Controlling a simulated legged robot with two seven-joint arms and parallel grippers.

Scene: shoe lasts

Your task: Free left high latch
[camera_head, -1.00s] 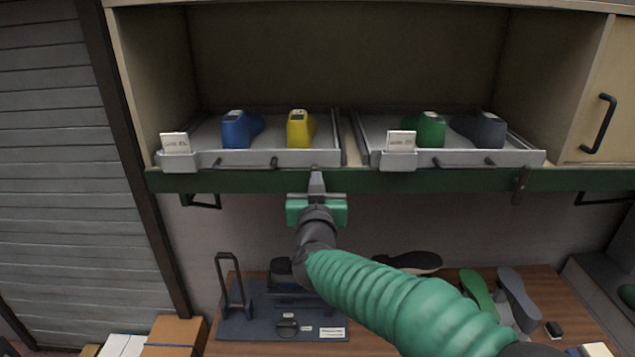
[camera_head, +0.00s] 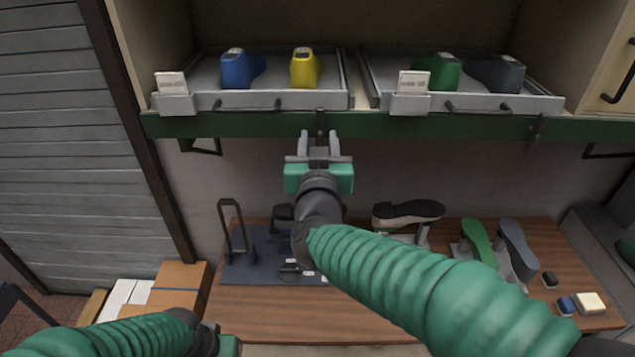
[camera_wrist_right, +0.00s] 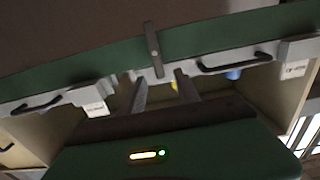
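The left high latch (camera_head: 320,122) is a small dark metal bar, upright on the green rail under the left shelf tray (camera_head: 205,103). In the right wrist view the latch (camera_wrist_right: 153,48) reaches across the rail's edge onto the tray front. My right gripper (camera_head: 319,147) is just below and in front of the latch, its two fingers apart. In the right wrist view the open fingers (camera_wrist_right: 163,92) show with a gap between them and nothing held. My left gripper (camera_head: 222,343) is partly in view at the lower left; its fingers are hidden.
The left tray holds a blue last (camera_head: 240,70) and a yellow last (camera_head: 304,69). The right tray (camera_head: 480,104) holds green and grey lasts, with another latch (camera_head: 536,130) below it. The wooden bench (camera_head: 300,318) below carries a dark stand and shoe parts.

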